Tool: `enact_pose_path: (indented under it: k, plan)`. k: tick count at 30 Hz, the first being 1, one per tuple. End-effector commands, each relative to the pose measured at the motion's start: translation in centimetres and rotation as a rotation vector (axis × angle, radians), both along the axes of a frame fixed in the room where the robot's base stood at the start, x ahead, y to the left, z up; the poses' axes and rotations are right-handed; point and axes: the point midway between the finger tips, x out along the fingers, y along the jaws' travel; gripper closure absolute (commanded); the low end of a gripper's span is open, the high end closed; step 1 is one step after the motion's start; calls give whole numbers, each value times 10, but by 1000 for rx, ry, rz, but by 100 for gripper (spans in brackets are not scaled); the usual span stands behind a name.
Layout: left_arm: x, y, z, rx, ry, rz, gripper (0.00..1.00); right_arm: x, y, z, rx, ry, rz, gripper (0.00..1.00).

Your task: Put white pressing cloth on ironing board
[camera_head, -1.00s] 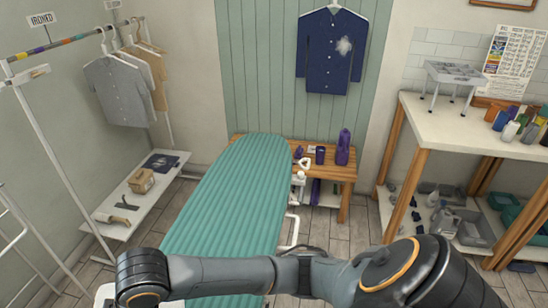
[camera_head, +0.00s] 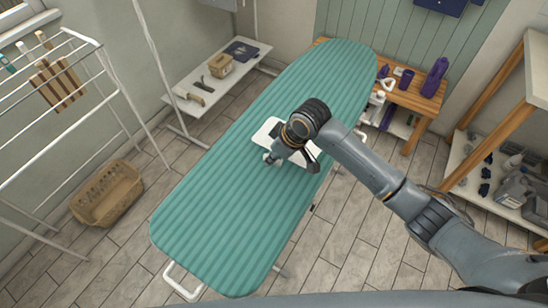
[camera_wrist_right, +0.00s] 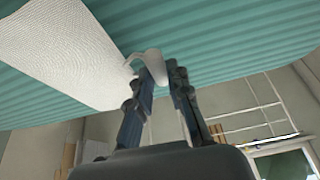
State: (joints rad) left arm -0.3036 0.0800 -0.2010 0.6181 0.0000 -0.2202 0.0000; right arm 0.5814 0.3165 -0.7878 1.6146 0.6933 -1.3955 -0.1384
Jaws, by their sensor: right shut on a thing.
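The white pressing cloth (camera_head: 264,132) is a flat white sheet over the middle of the teal striped ironing board (camera_head: 230,200). My right arm and wrist cover part of it. In the right wrist view, the cloth (camera_wrist_right: 62,50) shows a fine weave, with the board (camera_wrist_right: 200,35) behind it. My right gripper (camera_head: 270,158) is over the board at the cloth's edge. In the wrist view its fingers (camera_wrist_right: 160,70) are shut on a small white looped part at the cloth's edge. I cannot tell whether the cloth rests on the board or hangs just above it. My left gripper is not in view.
A wicker basket (camera_head: 107,195) stands on the floor at left, near a white drying rack (camera_head: 75,95). A wooden bench (camera_head: 408,96) with purple bottles is beyond the board. Shelves (camera_head: 500,180) stand at right. Both ends of the board are clear.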

Motion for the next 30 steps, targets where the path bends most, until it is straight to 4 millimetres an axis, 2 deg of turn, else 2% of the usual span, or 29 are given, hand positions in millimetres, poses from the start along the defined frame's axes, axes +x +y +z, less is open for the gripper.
enact_pose_path:
  k: [3,11,17,26,27,30]
  plan:
    - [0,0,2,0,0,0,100,12,-1,-14,0,0,-1,100]
    - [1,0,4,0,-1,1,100,25,-3,-30,-1,1,-1,100]
    - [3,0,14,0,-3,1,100,23,-3,-55,-1,-1,1,100]
    - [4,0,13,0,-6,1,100,23,-3,-59,0,-2,1,100]
    - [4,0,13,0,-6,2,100,23,-3,-59,0,-2,1,80]
    - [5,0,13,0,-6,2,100,23,-3,-59,0,-2,1,60]
